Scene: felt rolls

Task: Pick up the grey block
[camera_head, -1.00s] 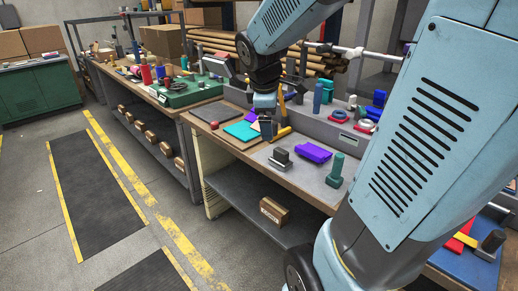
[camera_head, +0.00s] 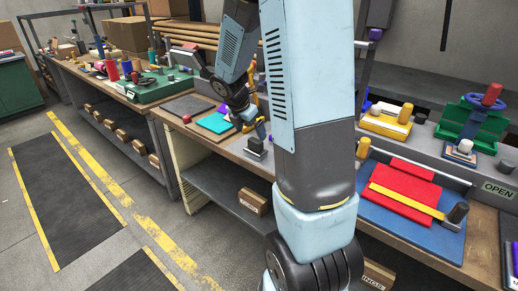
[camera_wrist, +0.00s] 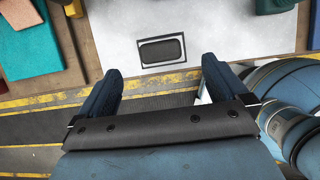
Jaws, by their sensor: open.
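The grey block (camera_head: 256,145) stands on a pale grey panel at the bench's front edge, a dark piece with a lighter base. In the wrist view the dark, rounded rectangle of the grey block (camera_wrist: 162,51) lies flat-on, just beyond the fingertips and roughly centred between them. My gripper (camera_head: 252,121) points down close above the block in the head view. The two dark blue fingers of my gripper (camera_wrist: 162,70) are spread wide with nothing between them. Whether they touch the block cannot be told from the head view.
A teal sheet (camera_head: 214,122) and a dark mat (camera_head: 188,105) lie left of the block. My arm hides the bench just to its right. Farther right are a red sheet (camera_head: 405,186) with a yellow strip and a green box (camera_head: 470,118). The floor in front is clear.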

